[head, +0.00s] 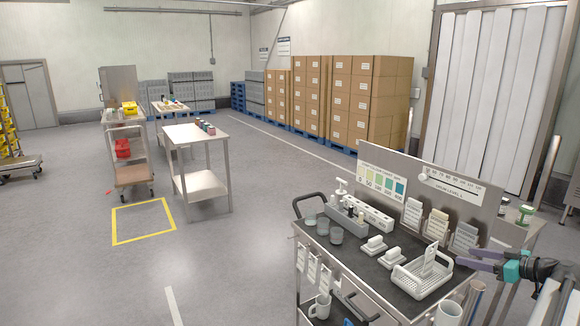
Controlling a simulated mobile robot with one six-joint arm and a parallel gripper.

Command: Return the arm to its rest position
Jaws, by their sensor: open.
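My gripper (466,257) shows at the right edge of the head view, with grey-purple fingers and teal parts. It points left, and its fingers are apart with nothing seen between them. In the picture it lies over the right end of a dark-topped cart (348,262). Its height above the cart is hard to tell. My dark arm runs from the gripper to the right edge of the picture, where the rest is cut off.
The cart carries a white rack (420,277), grey cups (336,235), a white holder (368,214) and an upright back panel (408,182). A white mug (448,313) sits low beside it. Stacked cartons (370,100) stand behind. Open floor (235,260) lies left.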

